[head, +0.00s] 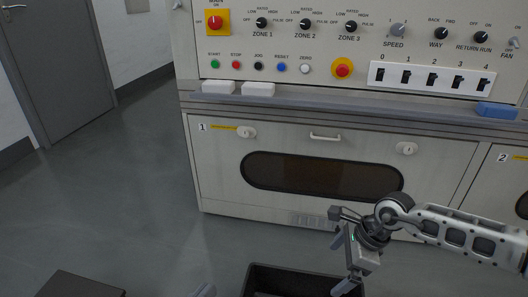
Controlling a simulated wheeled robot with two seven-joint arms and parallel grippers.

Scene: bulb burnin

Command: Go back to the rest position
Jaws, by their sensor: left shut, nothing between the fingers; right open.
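My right gripper (339,264) hangs at the end of the arm that comes in from the right. Its fingers are apart with nothing between them, in front of the cabinet and over the right end of a black open bin. My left gripper (203,291) shows only as a small light grey piece at the bottom edge, left of the bin; it is shut and empty. The rest of my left arm is out of view.
The black bin (256,270) stands low at the bottom. A dark flat-topped object (78,286) is at bottom left. The cabinet (222,180) with its control panel (440,55) fills the back. White blocks (218,87) and a blue block (497,110) lie on its ledge. Floor at left is clear.

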